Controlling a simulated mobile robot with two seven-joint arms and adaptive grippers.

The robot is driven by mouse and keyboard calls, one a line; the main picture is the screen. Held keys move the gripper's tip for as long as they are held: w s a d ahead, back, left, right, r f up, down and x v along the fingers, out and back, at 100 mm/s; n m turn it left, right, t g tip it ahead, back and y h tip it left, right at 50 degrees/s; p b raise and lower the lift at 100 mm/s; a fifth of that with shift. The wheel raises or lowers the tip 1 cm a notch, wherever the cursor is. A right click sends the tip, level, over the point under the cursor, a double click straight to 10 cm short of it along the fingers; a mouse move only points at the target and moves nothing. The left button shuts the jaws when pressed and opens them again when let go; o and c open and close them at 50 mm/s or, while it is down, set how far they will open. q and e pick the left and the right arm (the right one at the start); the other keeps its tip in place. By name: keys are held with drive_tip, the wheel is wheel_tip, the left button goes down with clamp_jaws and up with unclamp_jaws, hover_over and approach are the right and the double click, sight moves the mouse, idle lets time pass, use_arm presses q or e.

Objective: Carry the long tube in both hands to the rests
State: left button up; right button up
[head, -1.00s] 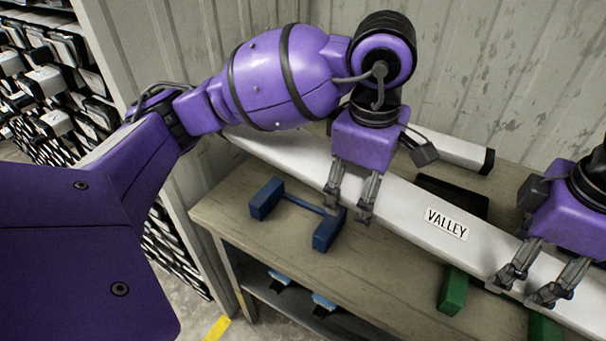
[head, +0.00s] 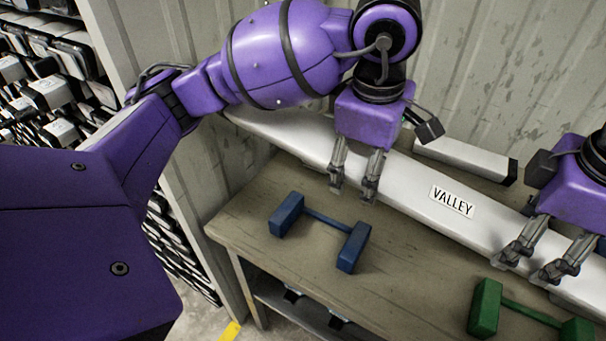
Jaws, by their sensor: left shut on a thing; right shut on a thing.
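The long white tube (head: 405,190) with a VALLEY label runs from the upper left to the lower right in the head view. My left gripper (head: 354,190) is shut on it left of the label, and my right gripper (head: 541,270) is shut on it right of the label. The blue rest (head: 354,246) and the green rest (head: 486,308) stand on the bench, in front of the tube in the picture. Both rests are empty. The tube's right end is out of view. How high it is above the bench is hard to tell.
A shorter white tube with a black end (head: 465,158) lies behind the long tube. A corrugated wall (head: 480,70) closes off the back. The wooden bench (head: 400,290) is bare between the rests. Shelves of dark and white items (head: 50,95) stand at the left.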

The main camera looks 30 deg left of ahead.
use_arm(q)
drive_tip(key=shift+w+d, duration=0.15)
drive_tip(key=shift+w, duration=0.1)
use_arm(e)
drive_tip(key=shift+f, duration=0.1)
use_arm(q)
drive_tip(key=shift+s, duration=0.1)
use_arm(e)
drive_tip(key=shift+s, duration=0.1)
